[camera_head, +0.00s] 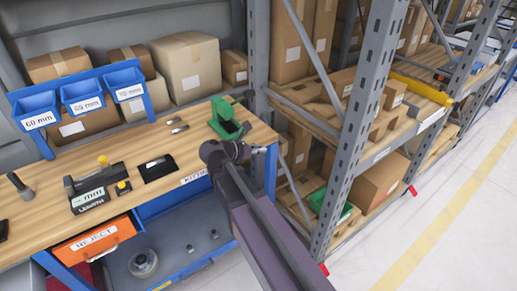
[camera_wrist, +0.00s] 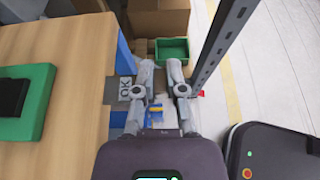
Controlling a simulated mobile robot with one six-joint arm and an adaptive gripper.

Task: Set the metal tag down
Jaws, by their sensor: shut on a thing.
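My gripper (camera_wrist: 160,68) is beyond the right edge of the workbench, over a gap beside the shelving; it also shows in the head view (camera_head: 262,150). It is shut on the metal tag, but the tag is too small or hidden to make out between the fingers. A grey plate marked OK (camera_wrist: 118,90) shows left of the fingers in the wrist view, beside the bench edge. Small metal pieces (camera_head: 179,125) lie on the bench in the head view, and another lies on a black pad (camera_head: 158,167).
The wooden workbench (camera_head: 135,143) carries a green fixture (camera_head: 226,128) and a length gauge (camera_head: 92,196). Blue bins (camera_head: 80,97) hang at its back, and an orange REJECT drawer (camera_head: 93,242) is below. A shelf upright (camera_wrist: 222,40) stands close right of the gripper. A green tray (camera_wrist: 173,50) lies ahead.

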